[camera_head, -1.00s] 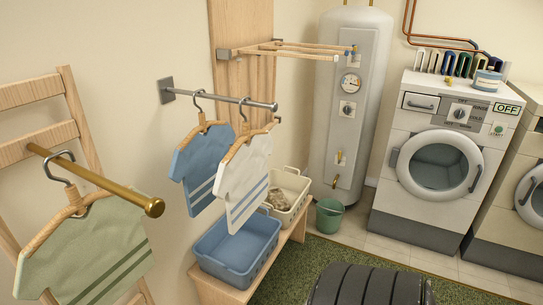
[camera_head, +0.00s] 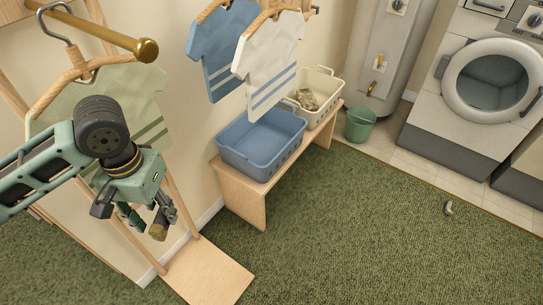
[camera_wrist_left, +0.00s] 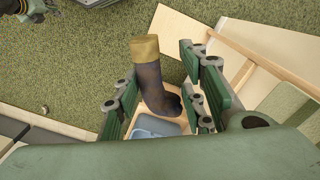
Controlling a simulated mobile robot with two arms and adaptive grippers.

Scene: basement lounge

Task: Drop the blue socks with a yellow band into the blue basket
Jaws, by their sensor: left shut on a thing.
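My left gripper (camera_head: 150,215) is shut on a dark blue sock with a yellow band. In the left wrist view the sock (camera_wrist_left: 152,80) hangs between the green fingers (camera_wrist_left: 160,98), its yellow band at the upper end. In the head view mostly the yellowish band (camera_head: 158,231) shows below the fingers. The blue basket (camera_head: 262,148) stands on a wooden bench, right of and beyond the gripper, and its visible inside looks empty. Part of the basket (camera_wrist_left: 155,127) shows beyond the sock in the left wrist view. A dark green part at that view's upper left corner is unclear.
A cream basket (camera_head: 319,98) with crumpled cloth stands beside the blue one. Blue (camera_head: 221,50) and white (camera_head: 268,62) shirts hang above the bench (camera_head: 240,187). A green shirt and brass rod (camera_head: 110,34) are near my left arm. A small grey thing (camera_head: 449,208) lies on open carpet.

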